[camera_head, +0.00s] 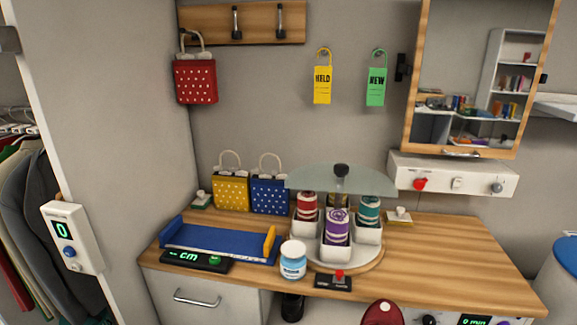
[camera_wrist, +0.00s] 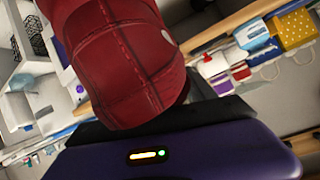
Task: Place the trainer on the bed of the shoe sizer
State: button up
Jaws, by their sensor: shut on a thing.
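The shoe sizer has a blue bed (camera_head: 220,240) with an orange end piece and a black "cm" display in front, at the left of the wooden counter. Its bed is empty. The red trainer (camera_wrist: 120,60) fills the upper middle of the wrist view, with its stitched rounded end close to the camera. It seems to be the red shape (camera_head: 382,313) cut off at the bottom of the head view, right of and nearer than the sizer. My gripper (camera_wrist: 165,112), with a purple body, is shut on the trainer; its fingertips are mostly hidden behind it.
A round turntable (camera_head: 345,266) with several cups of coloured rolls under a glass shade stands right of the sizer. A white-and-blue jar (camera_head: 293,260) is beside the sizer's right end. Yellow (camera_head: 231,194) and blue (camera_head: 270,197) dotted bags stand behind it. The counter's right part is clear.

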jog(key=shift+w+a+r+n+y, duration=0.1)
jog(key=shift+w+a+n+y, duration=0.05)
jog(key=shift+a, duration=0.35)
jog(key=shift+w+a+r+n+y, duration=0.1)
jog(key=shift+w+a+n+y, duration=0.05)
jog(key=shift+a, duration=0.3)
jog(key=shift+n+y, duration=0.6)
jog(key=shift+y, duration=0.1)
jog(key=f, duration=0.2)
jog(key=s+f, duration=0.1)
jog(key=f, duration=0.3)
jog(key=shift+s+d+f, duration=0.15)
jog(key=shift+d+f, duration=0.15)
jog(key=s+f+n+y, duration=0.2)
jog(key=s+f, duration=0.4)
jog(key=f, duration=0.3)
jog(key=shift+t, duration=0.4)
